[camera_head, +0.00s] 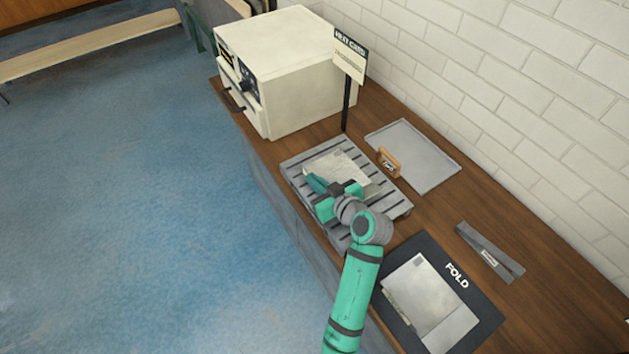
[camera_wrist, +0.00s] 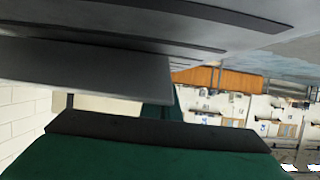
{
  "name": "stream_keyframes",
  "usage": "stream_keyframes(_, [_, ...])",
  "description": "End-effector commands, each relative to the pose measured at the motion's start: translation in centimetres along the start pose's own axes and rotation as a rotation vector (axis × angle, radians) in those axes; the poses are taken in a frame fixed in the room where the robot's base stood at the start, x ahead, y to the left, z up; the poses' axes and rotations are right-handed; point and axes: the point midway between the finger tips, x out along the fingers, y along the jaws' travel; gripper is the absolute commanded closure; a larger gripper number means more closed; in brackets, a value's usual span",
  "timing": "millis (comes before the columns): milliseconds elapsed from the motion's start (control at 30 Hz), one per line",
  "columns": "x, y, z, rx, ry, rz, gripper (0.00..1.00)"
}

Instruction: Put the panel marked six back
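A pale flat panel (camera_head: 342,168) lies on or just above the grey slatted rack (camera_head: 300,165). Any number on it is too small to read. My gripper (camera_head: 320,187) is low over the rack, at the panel's near left edge. Another pale panel (camera_head: 428,300) lies on the dark mat marked FOLD (camera_head: 462,293), and I see no six on it. In the wrist view a green finger with a dark pad (camera_wrist: 150,130) fills the bottom. A dark grey slab (camera_wrist: 90,75) is close above it. I cannot tell whether the fingers grip anything.
A cream oven-like box (camera_head: 290,75) stands at the back left, beside a sign reading HEAT CARD (camera_head: 349,58). A grey tray (camera_head: 425,160) with a small brown labelled block (camera_head: 388,162) at its edge lies right of the rack. A grey folded strip (camera_head: 490,252) lies near the wall.

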Motion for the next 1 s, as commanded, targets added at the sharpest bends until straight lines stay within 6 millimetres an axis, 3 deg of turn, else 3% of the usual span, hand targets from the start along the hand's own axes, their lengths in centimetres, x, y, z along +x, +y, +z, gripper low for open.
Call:
stream_keyframes(400, [0.3, 0.0, 0.5, -0.002, 0.001, 0.0, 1.0])
stream_keyframes(500, [0.2, 0.0, 0.5, -0.001, 0.0, -0.001, 0.79])
stream_keyframes(867, [0.1, 0.0, 0.1, -0.003, 0.001, 0.0, 0.79])
stream_keyframes(1000, [-1.7, 0.1, 0.3, -0.001, 0.001, 0.003, 0.79])
